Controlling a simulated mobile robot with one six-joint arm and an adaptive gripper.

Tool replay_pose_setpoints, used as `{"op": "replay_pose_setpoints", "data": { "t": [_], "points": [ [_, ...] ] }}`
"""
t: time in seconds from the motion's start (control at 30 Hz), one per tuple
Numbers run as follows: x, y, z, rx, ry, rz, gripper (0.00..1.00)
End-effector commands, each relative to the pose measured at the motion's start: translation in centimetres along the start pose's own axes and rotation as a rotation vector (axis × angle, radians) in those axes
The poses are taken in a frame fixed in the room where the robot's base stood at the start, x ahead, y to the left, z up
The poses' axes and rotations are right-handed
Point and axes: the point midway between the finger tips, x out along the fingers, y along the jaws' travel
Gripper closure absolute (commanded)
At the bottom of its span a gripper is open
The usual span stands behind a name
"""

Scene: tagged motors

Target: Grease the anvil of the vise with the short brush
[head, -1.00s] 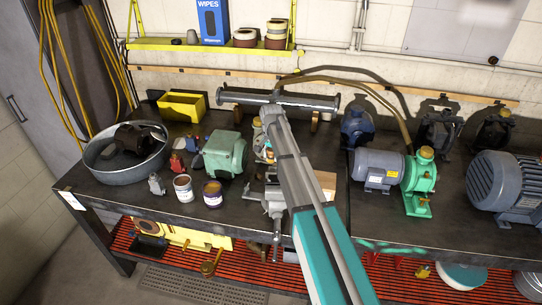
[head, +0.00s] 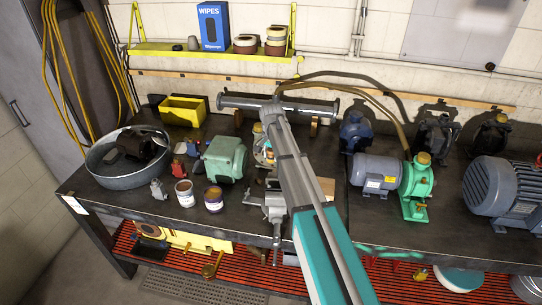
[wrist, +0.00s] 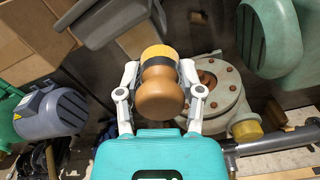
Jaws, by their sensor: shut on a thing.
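My gripper (wrist: 162,98) is shut on a stubby thing with a rounded orange-brown wooden handle, which I take to be the short brush (wrist: 160,96). Its handle end faces the wrist camera, and a yellow-orange part shows beyond it; I cannot see bristles. In the head view my arm hides most of the gripper. The grey vise (head: 268,205) stands at the bench's front edge, partly behind my arm. A smooth grey part, probably of the vise (wrist: 108,22), shows at the top left of the wrist view, apart from the brush. I cannot make out the anvil clearly.
Two open cans (head: 184,193) (head: 213,200) stand left of the vise, near a green motor (head: 224,158). A flanged metal body (wrist: 218,88) lies close beside the gripper. Cardboard boxes (wrist: 35,40) lie near the vise. A grey motor (head: 376,173) stands to the right.

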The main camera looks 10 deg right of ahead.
Motion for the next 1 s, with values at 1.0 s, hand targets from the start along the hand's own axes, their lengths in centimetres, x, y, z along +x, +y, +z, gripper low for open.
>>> {"op": "replay_pose_setpoints", "data": {
  "t": [1.0],
  "points": [
    [-2.0,0.0,0.0,0.000,0.000,0.000,0.89]
  ]
}}
